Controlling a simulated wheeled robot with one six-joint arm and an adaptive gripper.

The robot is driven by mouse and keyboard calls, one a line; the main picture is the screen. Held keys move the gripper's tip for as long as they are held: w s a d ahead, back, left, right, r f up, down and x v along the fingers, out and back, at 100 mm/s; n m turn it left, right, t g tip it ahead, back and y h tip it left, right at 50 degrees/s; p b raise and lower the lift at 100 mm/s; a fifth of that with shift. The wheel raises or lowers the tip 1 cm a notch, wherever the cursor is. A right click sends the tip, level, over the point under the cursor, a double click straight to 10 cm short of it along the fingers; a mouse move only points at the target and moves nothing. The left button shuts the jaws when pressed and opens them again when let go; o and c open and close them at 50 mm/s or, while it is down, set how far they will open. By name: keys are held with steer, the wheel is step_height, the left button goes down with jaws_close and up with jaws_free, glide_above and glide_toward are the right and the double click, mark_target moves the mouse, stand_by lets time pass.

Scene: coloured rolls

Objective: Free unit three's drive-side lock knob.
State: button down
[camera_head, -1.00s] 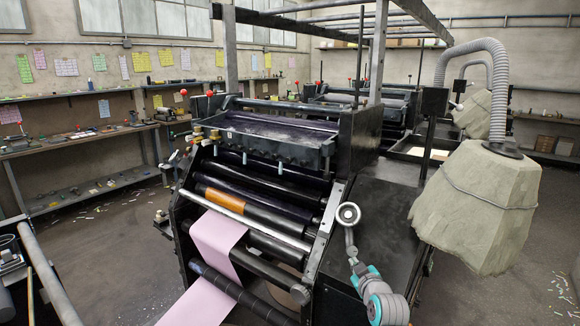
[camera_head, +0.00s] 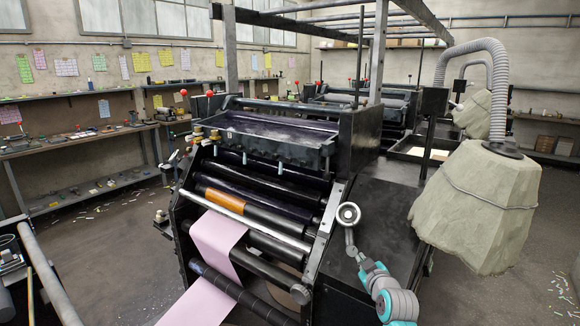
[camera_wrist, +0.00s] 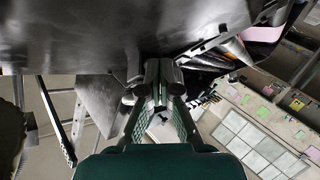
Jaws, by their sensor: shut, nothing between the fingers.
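The near press (camera_head: 265,190) fills the middle of the head view, with dark rolls, one orange-brown roll (camera_head: 222,200) and a pink web (camera_head: 217,240). Two brass-coloured knobs (camera_head: 206,134) sit at the left end of its upper tray. I cannot tell which part is unit three's drive-side lock knob. My gripper (camera_wrist: 159,68) shows in the wrist view, its fingers together and empty, just below a large dark panel (camera_wrist: 80,35). I cannot tell whether it touches the panel. My arm is at the lower right of the head view; the fingertips cannot be made out there.
A pale hood (camera_head: 480,210) on a ribbed hose (camera_head: 497,85) hangs close to the right of my arm. More presses (camera_head: 385,105) stand behind. Shelves (camera_head: 85,145) line the left wall. Floor shows at the lower left and right, with scraps scattered on it.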

steer(key=shift+d+r, duration=0.1)
steer(key=shift+r, duration=0.05)
stand_by(0.5)
steer(key=shift+s+d, duration=0.1)
steer(key=shift+d, duration=0.05)
steer(key=v, duration=0.3)
steer(key=r+v, duration=0.1)
steer(key=v, duration=0.1)
steer(key=shift+s+a, duration=0.25)
steer(key=shift+w+a+f, duration=0.25)
steer(key=shift+w+f, duration=0.3)
steer(key=shift+w, duration=0.3)
steer(key=shift+w+a+f, duration=0.25)
steer(key=shift+w+f, duration=0.35)
steer(key=shift+w, duration=0.25)
steer(key=shift+w+a+f, duration=0.2)
steer(key=shift+w+f, duration=0.35)
steer(key=shift+w, duration=0.3)
steer(key=shift+w+a+r, duration=0.1)
steer(key=shift+r, duration=0.1)
steer(key=shift+f, duration=0.15)
